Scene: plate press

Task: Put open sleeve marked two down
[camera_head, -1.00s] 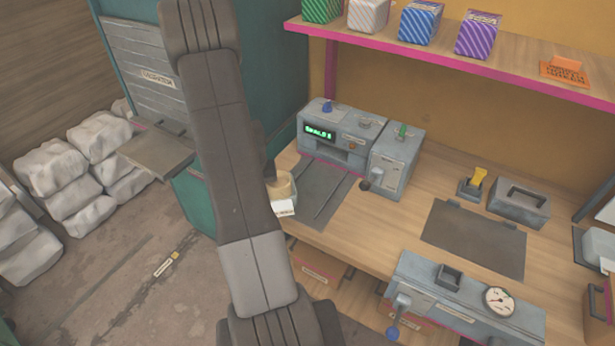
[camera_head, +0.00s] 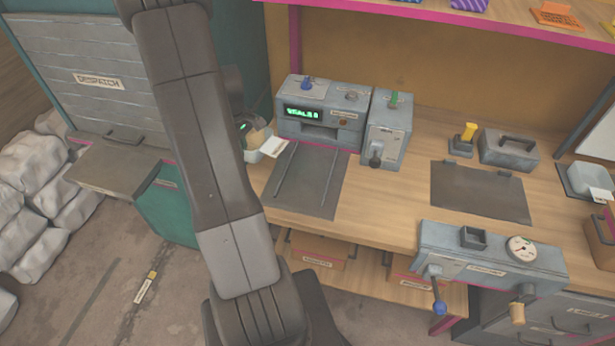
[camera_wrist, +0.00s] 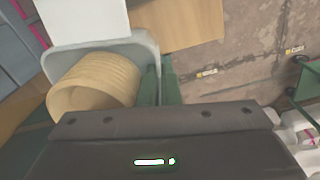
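A pale grey open holder (camera_wrist: 145,46), which looks like the sleeve, has a ribbed tan roll (camera_wrist: 92,84) in it and a white flap or card (camera_wrist: 84,18) at its far side. No number is readable on it. It shows in the head view (camera_head: 270,156), left of the dark mat, with the tan roll (camera_head: 256,136) and white card (camera_head: 274,147). My gripper (camera_wrist: 160,82) has its green fingers close together at the holder's rim and seems shut on it. In the head view, my arm mostly hides the gripper.
The dark mat (camera_head: 308,183) lies before a grey machine with a green display (camera_head: 302,113). A second dark mat (camera_head: 480,192) is bare. A gauge machine (camera_head: 490,254) stands at the bench front. A similar pale tray (camera_head: 590,180) is at far right. A dispatch hatch (camera_head: 98,80) is left.

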